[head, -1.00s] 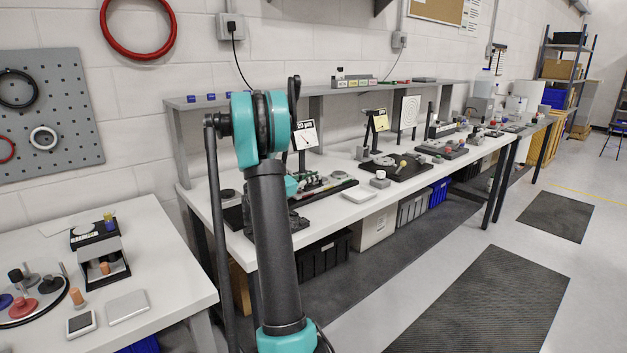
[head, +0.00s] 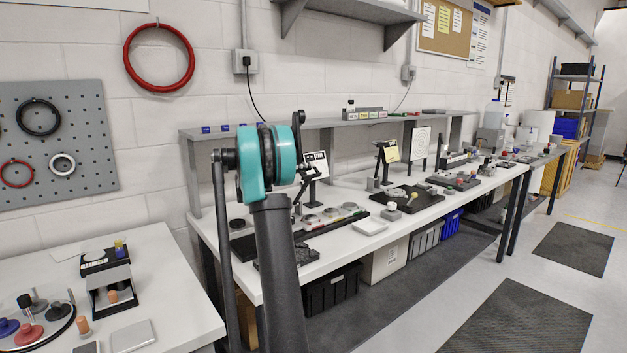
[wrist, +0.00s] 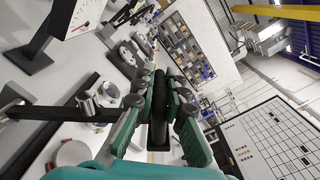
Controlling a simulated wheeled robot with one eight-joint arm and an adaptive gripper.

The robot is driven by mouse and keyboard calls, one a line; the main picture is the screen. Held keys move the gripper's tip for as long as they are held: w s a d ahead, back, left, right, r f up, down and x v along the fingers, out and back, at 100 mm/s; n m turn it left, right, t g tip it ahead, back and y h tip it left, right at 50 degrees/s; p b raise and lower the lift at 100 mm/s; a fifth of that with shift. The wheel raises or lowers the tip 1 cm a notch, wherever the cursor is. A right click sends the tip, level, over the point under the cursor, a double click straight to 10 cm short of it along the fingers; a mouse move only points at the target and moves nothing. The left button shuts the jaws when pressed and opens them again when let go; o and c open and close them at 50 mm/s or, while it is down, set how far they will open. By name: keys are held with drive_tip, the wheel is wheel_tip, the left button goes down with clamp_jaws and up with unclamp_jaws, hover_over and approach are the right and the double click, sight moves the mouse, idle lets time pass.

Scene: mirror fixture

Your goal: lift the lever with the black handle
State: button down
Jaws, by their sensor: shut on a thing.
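The black handle (wrist: 158,122) of the lever stands between the green-padded fingers of my gripper (wrist: 167,84) in the wrist view. The fingers are shut on it from both sides. The handle looks like a dark, slim bar; the rest of the lever cannot be made out there. In the head view my arm's teal joint and dark link stand in front of the bench, and the grip itself is not clear.
A dial panel (head: 315,165) stands on the white bench, also in the wrist view (wrist: 84,14). Round grey parts on a dark base (head: 335,222) lie below it. A shelf (head: 345,121) runs along the back. A small flat box (head: 370,228) lies on the front.

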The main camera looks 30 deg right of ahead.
drive_tip(key=w+a+r, duration=0.1)
drive_tip(key=w+r, duration=0.1)
drive_tip(key=w, duration=0.8)
drive_tip(key=shift+w+f, duration=0.1)
drive_tip(key=c, duration=1.9)
unclamp_jaws()
drive_tip(key=shift+o, duration=1)
drive_tip(key=shift+w+f, duration=0.1)
drive_tip(key=shift+w, duration=0.05)
drive_tip(key=shift+o, duration=0.7)
drive_tip(key=s+a, duration=0.1)
drive_tip(key=a, duration=1.1)
